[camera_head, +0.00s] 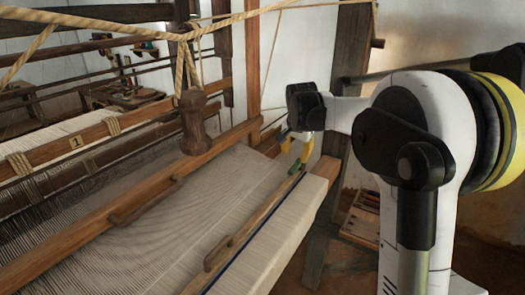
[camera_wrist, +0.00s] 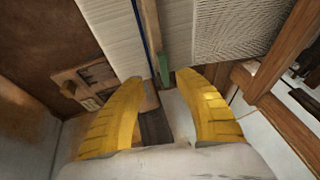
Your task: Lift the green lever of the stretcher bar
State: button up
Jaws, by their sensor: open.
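The green lever (camera_wrist: 163,68) is a small upright piece in the wrist view, at the near end of the stretcher bar (camera_wrist: 150,35). In the head view the stretcher bar (camera_head: 238,238) is a slim wooden strip lying across the pale cloth, its far end by my gripper (camera_head: 295,152). My gripper's yellow fingers are open, and in the wrist view the lever shows between the fingertips (camera_wrist: 161,77), a little beyond them. I cannot tell whether a finger touches it.
The pale cloth (camera_head: 270,240) runs over the front beam. A wooden beam (camera_head: 130,215) crosses the loom to the left, and a post (camera_head: 345,80) stands behind my gripper. Ropes (camera_head: 90,25) hang above.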

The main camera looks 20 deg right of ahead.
aim_at(294, 168)
jog(key=x, duration=0.3)
jog(key=b+x, duration=0.1)
jog(key=x, duration=0.3)
jog(key=w+b+x, duration=0.1)
jog(key=x, duration=0.3)
jog(key=shift+d, duration=0.25)
jog(key=shift+r, duration=0.1)
grip_shut()
